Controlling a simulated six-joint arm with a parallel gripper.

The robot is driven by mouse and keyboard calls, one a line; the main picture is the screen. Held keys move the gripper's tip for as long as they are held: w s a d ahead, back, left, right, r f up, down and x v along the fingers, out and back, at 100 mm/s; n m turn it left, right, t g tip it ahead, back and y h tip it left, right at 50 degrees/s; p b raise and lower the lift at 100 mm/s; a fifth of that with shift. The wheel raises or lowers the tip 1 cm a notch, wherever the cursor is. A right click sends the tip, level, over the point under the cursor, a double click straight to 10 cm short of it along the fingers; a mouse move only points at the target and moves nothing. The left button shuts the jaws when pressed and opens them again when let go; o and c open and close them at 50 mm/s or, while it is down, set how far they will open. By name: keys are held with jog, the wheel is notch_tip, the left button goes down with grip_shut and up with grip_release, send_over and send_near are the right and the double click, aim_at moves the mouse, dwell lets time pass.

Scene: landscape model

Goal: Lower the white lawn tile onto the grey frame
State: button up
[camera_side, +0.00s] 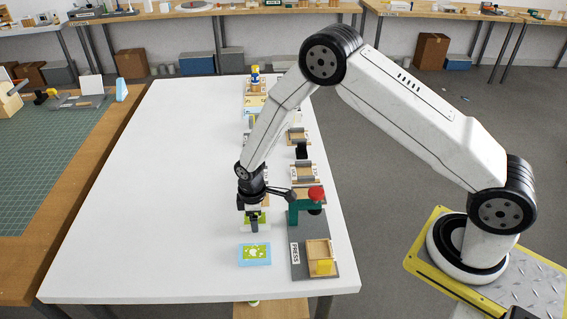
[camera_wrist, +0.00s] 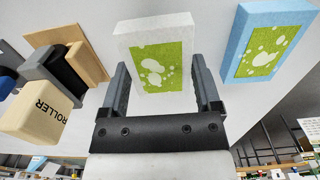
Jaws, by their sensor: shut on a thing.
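The white lawn tile (camera_wrist: 127,46) has a white border around a green patch with white blobs. It sits between the two fingers of my gripper (camera_wrist: 160,88) in the wrist view, and the gripper is shut on it. In the side view my gripper (camera_side: 254,224) points down over the white table near its front, with only bits of the tile (camera_side: 263,217) showing around the fingers. I cannot tell the tile's height above the table. I cannot make out the grey frame in either view; my gripper and arm hide part of the area.
A blue-bordered lawn tile (camera_side: 254,254) lies just in front of my gripper. A green press (camera_side: 299,208) with a red knob stands close on the right, by a grey board (camera_side: 297,271). A roller (camera_wrist: 40,108) shows in the wrist view. The table's left side is clear.

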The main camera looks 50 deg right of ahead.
jog(key=shift+r, duration=2.1)
jog(key=shift+r, duration=0.8)
jog(key=s+d+r, duration=0.2)
jog(key=d, duration=0.7)
jog(key=s+d+r, duration=0.1)
jog(key=s+d, duration=0.1)
jog(key=d, duration=0.8)
jog(key=f, duration=0.4)
jog(key=shift+s+a+f, duration=0.1)
jog(key=shift+a+f, duration=0.1)
jog(key=shift+f, duration=0.7)
jog(key=shift+f, duration=0.2)
jog(key=shift+f, duration=1.6)
